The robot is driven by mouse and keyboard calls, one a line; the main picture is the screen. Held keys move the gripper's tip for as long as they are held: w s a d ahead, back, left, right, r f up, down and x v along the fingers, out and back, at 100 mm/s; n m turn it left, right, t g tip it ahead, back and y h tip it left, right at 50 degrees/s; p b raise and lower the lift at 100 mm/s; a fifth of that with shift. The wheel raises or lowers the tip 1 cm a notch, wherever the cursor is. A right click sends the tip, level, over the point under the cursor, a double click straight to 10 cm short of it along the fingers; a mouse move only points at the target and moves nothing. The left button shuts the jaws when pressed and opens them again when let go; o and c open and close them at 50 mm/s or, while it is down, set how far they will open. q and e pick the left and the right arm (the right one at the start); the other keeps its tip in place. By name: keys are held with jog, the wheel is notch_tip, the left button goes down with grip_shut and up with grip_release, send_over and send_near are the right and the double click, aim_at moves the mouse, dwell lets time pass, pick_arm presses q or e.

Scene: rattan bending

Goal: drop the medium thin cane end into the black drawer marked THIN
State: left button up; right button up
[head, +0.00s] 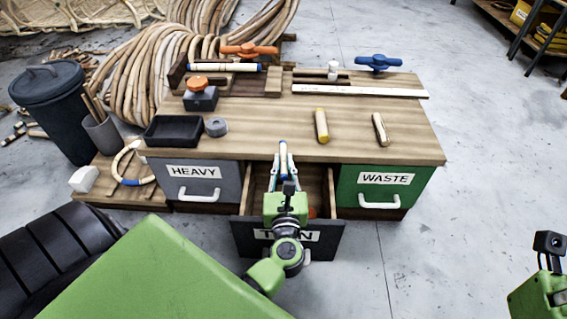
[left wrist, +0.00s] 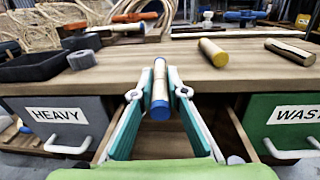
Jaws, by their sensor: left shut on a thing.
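My left gripper (head: 283,158) is shut on a slim pale cane end with a blue band (head: 283,147). In the left wrist view the cane end (left wrist: 160,85) stands roughly upright between the fingertips (left wrist: 160,94), its blue end toward me. The black drawer marked THIN (head: 328,238) is pulled open below the gripper, and my arm hides part of its label. In the left wrist view the cane end shows in front of the bench edge, above the drawer opening. Part of my right gripper (head: 540,292) shows at the lower right; its fingers are not visible.
The grey HEAVY drawer (head: 192,183) and green WASTE drawer (head: 385,186) flank the open one, both shut. On the bench (head: 270,128) lie a yellow-ended cane piece (head: 321,126), another cane piece (head: 381,129), a grey tape roll (head: 216,127) and a black tray (head: 172,131).

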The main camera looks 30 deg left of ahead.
pick_arm(q)
jog(key=shift+f, duration=0.2)
jog(key=o, duration=0.9)
jog(key=shift+s+d, duration=0.1)
jog(key=v, duration=1.1)
jog(key=shift+s+d, duration=0.2)
jog(key=shift+s, duration=0.15)
